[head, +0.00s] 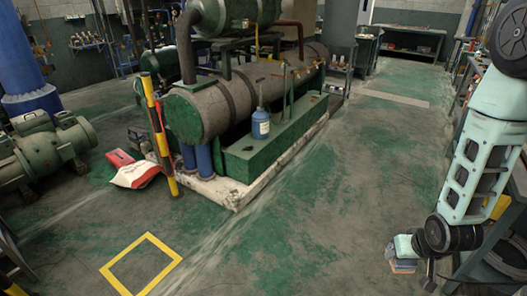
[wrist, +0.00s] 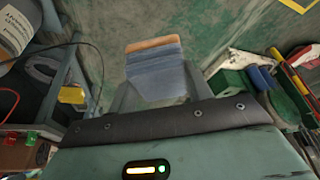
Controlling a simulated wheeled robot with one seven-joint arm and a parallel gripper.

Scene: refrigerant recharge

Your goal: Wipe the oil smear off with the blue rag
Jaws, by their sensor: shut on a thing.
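My gripper (head: 404,258) hangs low at the right of the head view, beside the workbench. It is shut on the blue rag (wrist: 157,75), a folded stack with an orange-brown edge, held between the two fingers in the wrist view. The rag also shows as a small blue and orange block under the gripper in the head view (head: 403,267). I cannot make out the oil smear with certainty; the floor (head: 250,245) has many green and dark worn patches. A yellow square outline (head: 141,264) is painted on the floor at the lower left.
A large green machine (head: 235,105) on a pale plinth fills the middle, with a blue bottle (head: 261,125) on its ledge. The floor aisle is clear.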

